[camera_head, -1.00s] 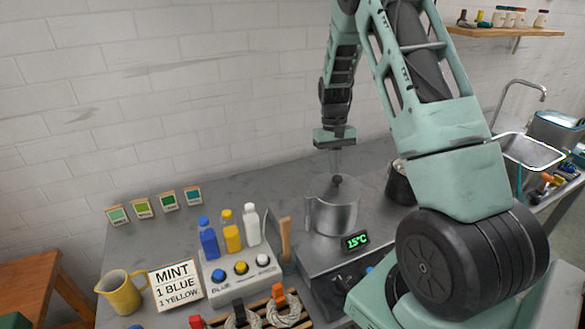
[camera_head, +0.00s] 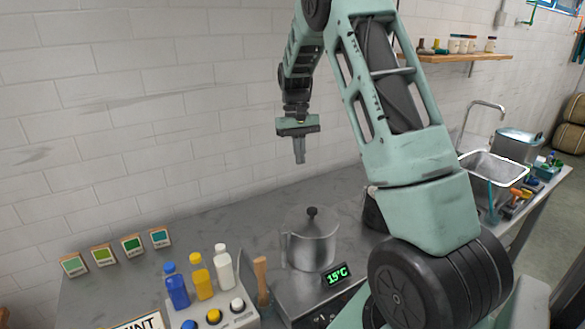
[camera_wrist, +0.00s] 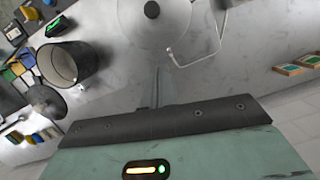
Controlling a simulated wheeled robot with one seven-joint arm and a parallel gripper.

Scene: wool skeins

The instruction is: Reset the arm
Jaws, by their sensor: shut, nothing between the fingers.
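My gripper (camera_head: 299,150) hangs from my arm in the head view, pointing down, its fingers shut with nothing between them. It is in the air above and behind the steel pot, apart from it. The pot (camera_head: 312,246) stands with its lid and dark knob on, on a hot plate whose display (camera_head: 336,274) reads 15°C. In the wrist view the closed fingers (camera_wrist: 162,88) point toward the lidded pot (camera_wrist: 155,20), whose wire handle shows at its right.
Blue, yellow and white bottles (camera_head: 201,275) stand left of the pot, near a wooden-handled tool (camera_head: 262,280). Several colour cards (camera_head: 132,246) line the back left. A sink (camera_head: 494,168) is at the right. A dark open container (camera_wrist: 66,63) shows in the wrist view. Air around my gripper is clear.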

